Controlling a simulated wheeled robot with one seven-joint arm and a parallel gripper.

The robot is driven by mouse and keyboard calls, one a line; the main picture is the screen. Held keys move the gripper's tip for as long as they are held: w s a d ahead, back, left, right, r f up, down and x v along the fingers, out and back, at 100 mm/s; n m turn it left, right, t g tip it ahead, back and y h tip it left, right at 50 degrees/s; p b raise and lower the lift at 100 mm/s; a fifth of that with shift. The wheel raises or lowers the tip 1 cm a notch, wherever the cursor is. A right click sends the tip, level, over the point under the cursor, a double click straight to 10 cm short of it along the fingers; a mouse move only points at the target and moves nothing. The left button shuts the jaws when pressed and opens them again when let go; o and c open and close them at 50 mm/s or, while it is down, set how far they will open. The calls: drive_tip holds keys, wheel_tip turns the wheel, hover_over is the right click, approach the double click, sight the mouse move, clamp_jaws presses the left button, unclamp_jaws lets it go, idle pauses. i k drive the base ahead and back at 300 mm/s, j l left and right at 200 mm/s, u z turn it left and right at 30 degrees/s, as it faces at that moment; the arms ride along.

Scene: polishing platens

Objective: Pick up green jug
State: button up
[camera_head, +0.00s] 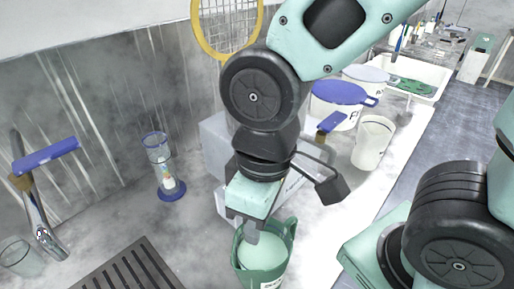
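The green jug (262,275) stands at the bottom centre of the head view, its lower part cut off by the frame edge. It is open at the top, with a pale inside, and a handle-like loop (291,228) rises at its right rim. My gripper (252,232) points down at the jug from above. A grey finger overlaps the jug's mouth near the back left rim. I cannot tell whether it touches the jug, and the other finger is not clearly seen.
A blue-based glass cylinder (165,172) stands left of the jug. A dark grate (125,268) lies at the lower left, near a tap with a blue lever (46,157). White buckets (372,142) stand at the right rear. A grey box (213,137) is behind my wrist.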

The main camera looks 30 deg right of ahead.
sight(262, 266)
drive_tip(key=k+u, duration=0.35)
drive_tip(key=k+j+u, duration=0.1)
drive_tip(key=k+u, duration=0.25)
drive_tip(key=k, duration=0.15)
drive_tip(key=k+j+u, duration=0.35)
drive_tip(key=k+l, duration=0.1)
